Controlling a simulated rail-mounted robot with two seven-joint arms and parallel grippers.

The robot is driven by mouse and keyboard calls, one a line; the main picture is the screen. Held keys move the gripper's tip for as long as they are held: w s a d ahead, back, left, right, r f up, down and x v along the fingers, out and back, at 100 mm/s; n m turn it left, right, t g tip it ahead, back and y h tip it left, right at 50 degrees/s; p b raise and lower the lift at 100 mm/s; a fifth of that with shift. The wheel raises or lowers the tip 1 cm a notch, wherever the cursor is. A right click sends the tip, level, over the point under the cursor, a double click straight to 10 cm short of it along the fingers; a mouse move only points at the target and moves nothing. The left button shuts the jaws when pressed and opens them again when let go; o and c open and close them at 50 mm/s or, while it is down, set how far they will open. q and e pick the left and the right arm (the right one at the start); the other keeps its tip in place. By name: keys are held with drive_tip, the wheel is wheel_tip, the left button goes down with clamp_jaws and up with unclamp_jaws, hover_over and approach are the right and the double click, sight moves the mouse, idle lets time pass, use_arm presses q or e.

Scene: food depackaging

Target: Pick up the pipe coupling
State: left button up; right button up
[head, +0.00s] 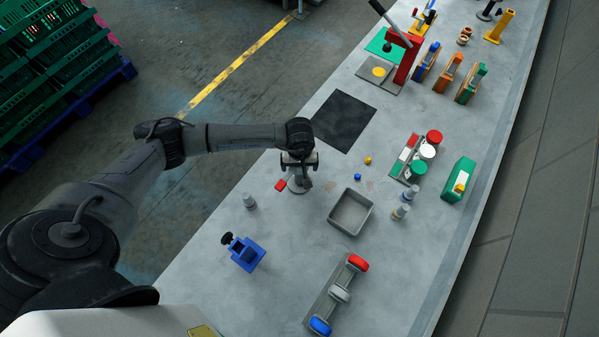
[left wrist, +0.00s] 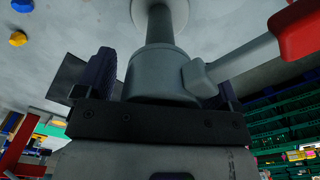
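My left gripper (head: 299,172) points down over a grey stand with a round base (head: 297,186) and a red-tipped side lever (head: 280,185). In the left wrist view its two dark fingers (left wrist: 165,85) stand apart on either side of the stand's thick grey cylinder (left wrist: 160,75), with no clear grip on it. The lever's red end also shows there (left wrist: 297,30). No part is plainly a pipe coupling; small grey stepped cylinders stand at the left (head: 249,201) and right of the tray (head: 401,212), and I cannot tell what they are. My right gripper is out of view.
A grey tray (head: 333,222) lies right of the stand. A blue vise-like block (head: 247,254) and a rack with coloured handles (head: 327,294) are nearer. A dark mat (head: 344,119) and a red lever press (head: 408,60) lie beyond. Small blue (head: 358,177) and yellow (head: 368,160) pieces lie nearby.

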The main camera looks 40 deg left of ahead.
use_arm(q)
drive_tip(key=c, duration=1.5)
drive_tip(key=shift+r, duration=0.15)
